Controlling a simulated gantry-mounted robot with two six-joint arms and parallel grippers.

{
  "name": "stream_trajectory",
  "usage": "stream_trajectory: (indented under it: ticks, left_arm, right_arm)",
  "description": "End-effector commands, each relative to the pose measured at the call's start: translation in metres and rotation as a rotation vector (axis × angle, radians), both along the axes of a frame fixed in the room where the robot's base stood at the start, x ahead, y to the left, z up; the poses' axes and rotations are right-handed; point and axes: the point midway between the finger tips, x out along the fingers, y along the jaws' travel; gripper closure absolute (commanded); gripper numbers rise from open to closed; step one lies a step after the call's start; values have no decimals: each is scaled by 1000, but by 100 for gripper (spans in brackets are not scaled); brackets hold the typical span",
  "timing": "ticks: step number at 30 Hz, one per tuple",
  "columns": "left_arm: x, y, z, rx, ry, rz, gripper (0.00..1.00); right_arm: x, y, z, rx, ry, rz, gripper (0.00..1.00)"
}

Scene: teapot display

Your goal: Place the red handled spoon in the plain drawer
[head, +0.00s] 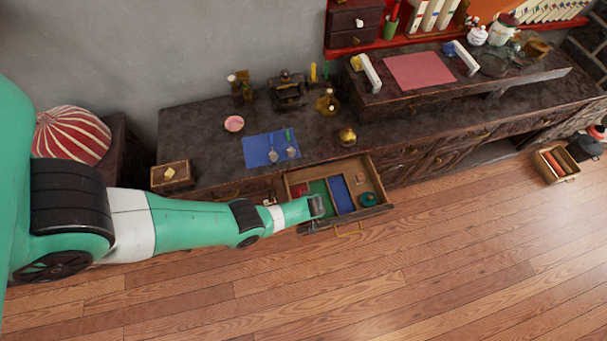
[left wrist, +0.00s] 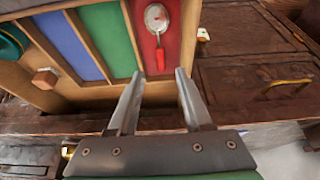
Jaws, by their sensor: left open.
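The red handled spoon (left wrist: 157,20) lies in the red-lined compartment (left wrist: 180,14) of an open drawer, its red handle pointing toward my left gripper (left wrist: 159,74). The gripper is open and empty, its fingertips just short of the handle end and either side of its line. In the head view my left gripper (head: 316,206) is over the left front part of the drawer (head: 360,213); the spoon cannot be made out there. The drawer also has green (left wrist: 107,38), blue (left wrist: 68,44) and plain wood sections. My right gripper is not in view.
The plain wood section holds a teal round thing (head: 369,199) and a small block (head: 361,178). A blue mat (head: 256,152) on the counter carries two spoons. Closed drawers and doors line the counter front.

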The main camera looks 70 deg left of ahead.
Motion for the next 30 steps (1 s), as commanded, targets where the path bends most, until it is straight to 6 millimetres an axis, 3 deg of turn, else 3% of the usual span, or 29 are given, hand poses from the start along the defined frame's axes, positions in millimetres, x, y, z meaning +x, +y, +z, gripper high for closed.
stream_trajectory:
  ticks: [1,6,21,23,26,29,30]
  left_arm:
    - [-1,-3,16,0,2,-2,50]
    - [-1,-10,26,0,1,-1,50]
    - [6,-11,29,0,-13,-9,50]
    - [24,-11,39,1,-47,-34,50]
    - [82,-14,77,7,-161,-122,50]
    - [161,-22,149,37,-336,-266,50]
    - [192,-27,186,58,-414,-332,50]
  right_arm:
    - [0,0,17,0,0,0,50]
    - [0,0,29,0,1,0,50]
    - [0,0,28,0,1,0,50]
    - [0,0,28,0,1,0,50]
    - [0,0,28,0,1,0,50]
    - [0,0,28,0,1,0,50]
    - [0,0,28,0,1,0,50]
